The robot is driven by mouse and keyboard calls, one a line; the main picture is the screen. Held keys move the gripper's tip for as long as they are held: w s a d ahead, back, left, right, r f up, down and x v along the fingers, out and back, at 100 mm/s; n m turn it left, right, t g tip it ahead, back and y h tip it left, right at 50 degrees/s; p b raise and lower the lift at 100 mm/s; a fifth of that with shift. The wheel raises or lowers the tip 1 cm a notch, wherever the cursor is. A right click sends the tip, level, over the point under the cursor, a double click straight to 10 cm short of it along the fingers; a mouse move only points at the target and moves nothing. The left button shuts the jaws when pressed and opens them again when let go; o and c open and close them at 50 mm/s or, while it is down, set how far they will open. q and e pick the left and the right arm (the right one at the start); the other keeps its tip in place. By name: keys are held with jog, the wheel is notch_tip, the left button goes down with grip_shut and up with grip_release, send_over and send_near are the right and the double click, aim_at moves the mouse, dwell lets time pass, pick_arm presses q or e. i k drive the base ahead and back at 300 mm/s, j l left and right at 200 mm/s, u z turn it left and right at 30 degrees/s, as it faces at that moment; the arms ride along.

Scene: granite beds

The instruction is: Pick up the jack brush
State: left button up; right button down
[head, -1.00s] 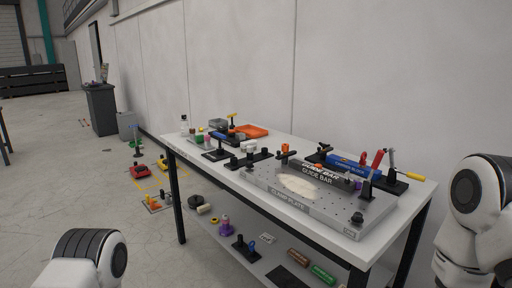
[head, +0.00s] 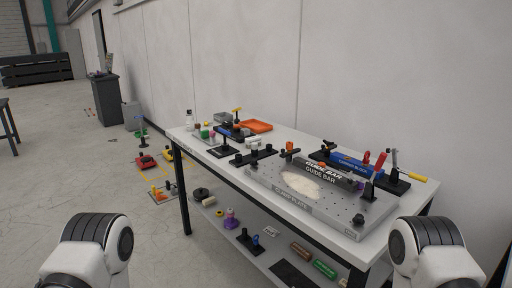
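I cannot make out for certain which object is the jack brush; the items on the workbench (head: 205,153) are small at this distance. A tool with a yellow handle (head: 419,178) lies at the bench's right end, beside a red-handled clamp (head: 379,162). A black stand with a yellow top (head: 237,112) is near the back left of the bench. Only white upper links of my two arms show at the bottom corners. Neither gripper is in view, so their state is hidden.
A grey clamp plate (head: 345,217) with a guide bar (head: 325,173) covers the bench's right half. An orange tray (head: 257,126) lies at the back. A lower shelf (head: 222,241) holds several items. Red (head: 146,162) and yellow floor jacks stand left; open floor lies nearer left.

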aim_at(248, 141)
jog(key=u, duration=0.3)
jog(key=i+j+u, duration=0.4)
jog(key=i, duration=0.3)
jog(key=i+u, duration=0.4)
jog(key=i, duration=0.3)
jog(key=i+z, duration=0.1)
jog(key=i, duration=0.4)
jog(key=i+j+z, duration=0.1)
jog(key=i, duration=0.4)
jog(key=i+j+z, duration=0.1)
jog(key=i, duration=0.4)
jog(key=i+j+z, duration=0.1)
jog(key=i, duration=0.4)
jog(key=i+j+z, duration=0.1)
jog(key=i, duration=0.4)
jog(key=i+j+z, duration=0.1)
jog(key=i+j, duration=0.2)
jog(key=i, duration=0.2)
